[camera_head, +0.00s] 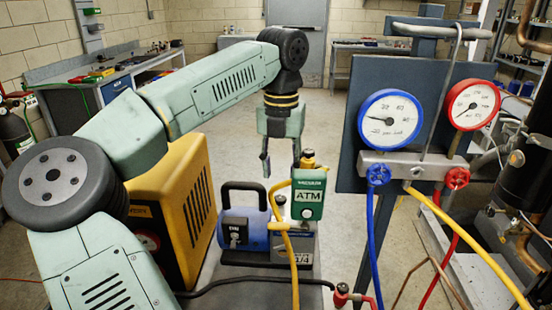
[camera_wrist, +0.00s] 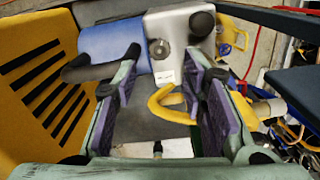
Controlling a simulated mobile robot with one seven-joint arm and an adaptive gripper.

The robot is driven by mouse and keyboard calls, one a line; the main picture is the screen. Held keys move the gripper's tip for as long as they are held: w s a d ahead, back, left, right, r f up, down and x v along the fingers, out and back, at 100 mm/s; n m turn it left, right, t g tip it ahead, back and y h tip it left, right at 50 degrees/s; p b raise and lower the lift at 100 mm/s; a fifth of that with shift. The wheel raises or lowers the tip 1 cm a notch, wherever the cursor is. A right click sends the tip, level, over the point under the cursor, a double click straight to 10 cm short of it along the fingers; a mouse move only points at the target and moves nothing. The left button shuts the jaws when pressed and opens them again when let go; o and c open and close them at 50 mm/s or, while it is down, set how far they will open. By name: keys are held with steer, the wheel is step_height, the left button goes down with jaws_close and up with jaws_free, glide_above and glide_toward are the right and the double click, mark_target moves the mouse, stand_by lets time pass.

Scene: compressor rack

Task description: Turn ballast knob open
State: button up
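The vacuum pump (camera_head: 245,232) is blue with a dark handle and stands on a dark surface; its blue motor body (camera_wrist: 112,45) also shows in the wrist view. A small round knob-like cap (camera_wrist: 160,48) sits on the pump's grey block in the wrist view; I cannot tell for certain that it is the ballast knob. A small dark-topped cap (camera_head: 280,200) shows on the pump in the head view. My gripper (camera_head: 281,161) points down above the pump, open and empty. In the wrist view its purple-padded fingers (camera_wrist: 172,85) are apart, with a yellow hose showing between them.
A green vacuum gauge (camera_head: 308,195) reading ATM stands right beside the pump. A yellow machine (camera_head: 180,215) is on the left. A gauge manifold (camera_head: 415,165) with blue, yellow and red hoses is on the right. Open floor lies behind.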

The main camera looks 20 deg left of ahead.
mark_target(280, 198)
step_height(280, 198, down, 8)
steer(key=b, duration=0.5)
steer(key=shift+s+r, duration=0.1)
steer(key=shift+r, duration=0.15)
steer(key=shift+s+r+m+p, duration=0.1)
steer(key=shift+r+m+p, duration=0.35)
steer(key=shift+m+p, duration=0.15)
steer(key=shift+w+a+f+m+p, duration=0.15)
steer(key=shift+m+p, duration=0.25)
steer(key=shift+m, duration=1)
steer(key=shift+c, duration=0.6)
jaws_close()
